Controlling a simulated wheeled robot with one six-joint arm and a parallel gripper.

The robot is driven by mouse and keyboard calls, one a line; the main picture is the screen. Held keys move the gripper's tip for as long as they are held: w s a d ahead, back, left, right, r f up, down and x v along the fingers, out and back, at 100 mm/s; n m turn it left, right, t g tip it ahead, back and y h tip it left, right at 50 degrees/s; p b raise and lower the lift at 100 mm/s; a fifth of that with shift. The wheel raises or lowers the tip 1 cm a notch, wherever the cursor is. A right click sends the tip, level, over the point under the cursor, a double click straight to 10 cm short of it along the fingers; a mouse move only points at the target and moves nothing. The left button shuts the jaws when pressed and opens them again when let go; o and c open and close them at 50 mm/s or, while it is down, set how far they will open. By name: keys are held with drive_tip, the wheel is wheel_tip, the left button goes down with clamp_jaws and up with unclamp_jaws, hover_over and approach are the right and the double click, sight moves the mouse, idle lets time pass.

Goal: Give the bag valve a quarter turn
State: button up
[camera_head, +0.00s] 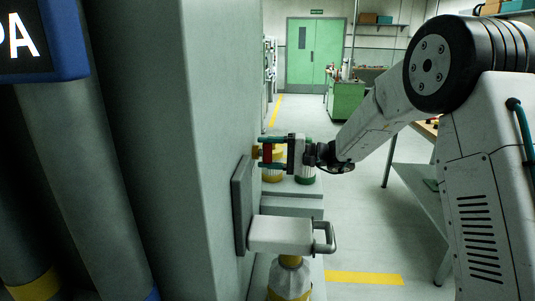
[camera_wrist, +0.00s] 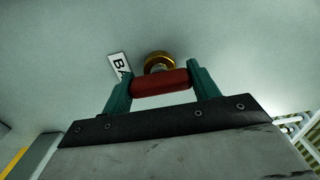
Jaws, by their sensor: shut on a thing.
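The bag valve shows in the wrist view as a red handle (camera_wrist: 162,82) in front of a round brass fitting (camera_wrist: 158,60) on a pale wall.
Below my gripper a grey box with a metal handle (camera_head: 285,235) juts from a wall plate. Yellow-and-white (camera_head: 274,174) and green-and-white (camera_head: 305,176) containers stand close behind. A workbench (camera_head: 411,178) stands right. Open floor leads to green doors (camera_head: 315,55).

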idle(0.4)
drive_tip(key=o, duration=1)
drive_tip(key=d, duration=0.2)
drive_tip(key=s+d, duration=0.1)
drive_tip(key=d, duration=0.4)
drive_tip(key=shift+s+d, duration=0.25)
drive_tip(key=shift+d, duration=0.15)
